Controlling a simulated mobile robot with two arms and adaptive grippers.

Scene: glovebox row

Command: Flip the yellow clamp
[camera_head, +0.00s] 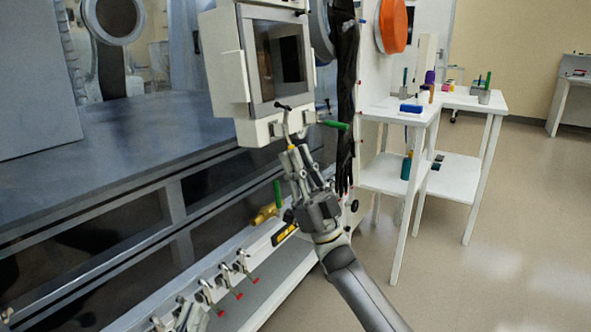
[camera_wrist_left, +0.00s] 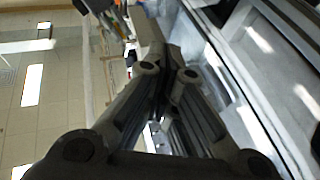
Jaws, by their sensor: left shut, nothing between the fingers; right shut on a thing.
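The yellow clamp (camera_head: 291,148) shows as a grey metal lever with a small yellow tip, low on the front of the white box with a window. Its lever hangs down from a dark crosspiece. My right gripper (camera_head: 295,160) reaches up from the lower right and is shut on the yellow tip; its fingers hide part of the tip. My left gripper (camera_head: 195,318) shows only partly at the bottom edge of the head view, well below and left of the clamp. In the left wrist view its fingers (camera_wrist_left: 170,70) are shut and empty.
The white windowed box (camera_head: 236,85) has a green handle (camera_head: 335,124) right of the clamp. Several red-tipped clamps (camera_head: 239,294) line the rail below. A yellow fitting (camera_head: 264,214) lies behind my right gripper. A white table (camera_head: 455,98) stands right; floor beyond is open.

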